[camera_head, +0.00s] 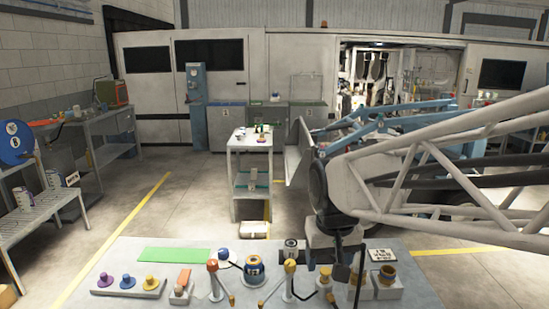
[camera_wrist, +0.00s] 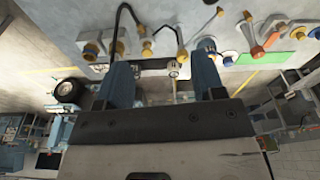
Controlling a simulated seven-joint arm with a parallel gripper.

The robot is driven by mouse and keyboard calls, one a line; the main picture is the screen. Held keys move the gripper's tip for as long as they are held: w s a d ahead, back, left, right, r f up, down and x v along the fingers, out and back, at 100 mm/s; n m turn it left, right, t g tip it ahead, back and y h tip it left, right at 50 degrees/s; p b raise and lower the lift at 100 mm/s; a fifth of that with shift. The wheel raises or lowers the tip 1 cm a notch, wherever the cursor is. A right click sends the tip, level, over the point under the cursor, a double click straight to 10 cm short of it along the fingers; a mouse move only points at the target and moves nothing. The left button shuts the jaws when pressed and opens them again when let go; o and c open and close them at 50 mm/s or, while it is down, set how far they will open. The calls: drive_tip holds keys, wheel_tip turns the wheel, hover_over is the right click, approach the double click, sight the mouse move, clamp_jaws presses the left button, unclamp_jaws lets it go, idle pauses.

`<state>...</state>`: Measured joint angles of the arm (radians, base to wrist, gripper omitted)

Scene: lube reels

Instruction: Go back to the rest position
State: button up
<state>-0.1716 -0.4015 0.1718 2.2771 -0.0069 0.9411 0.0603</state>
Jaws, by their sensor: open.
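My gripper (camera_head: 349,272) hangs at the right part of the front table (camera_head: 420,291), with its fingers pointing down among the fittings there. In the wrist view my gripper (camera_wrist: 163,75) shows two blue-grey fingers set wide apart, with nothing held between them. Its height above the table is hard to tell. A yellow-brown cup on a grey block (camera_head: 385,281) stands just right of the fingers. A blue and yellow reel (camera_head: 254,268) and a dark-and-white cylinder (camera_head: 291,248) stand to the left. My arm hides part of the area behind the gripper.
Orange-topped posts (camera_head: 213,266) and small coloured knobs (camera_head: 127,281) stand on the table's left half. A green mat (camera_head: 174,254) lies behind them. A white cart (camera_head: 249,143) stands beyond, with open floor around it. Shelving (camera_head: 45,205) is at far left.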

drive_tip(key=s+d+f, duration=0.1)
drive_tip(key=s+d, duration=0.3)
drive_tip(key=s, duration=0.3)
drive_tip(key=s+d+m, duration=0.1)
drive_tip(key=s+d, duration=0.3)
drive_tip(key=s, duration=0.3)
drive_tip(key=shift+f+m+t, duration=0.3)
drive_tip(key=shift+f+t, duration=0.1)
idle(0.4)
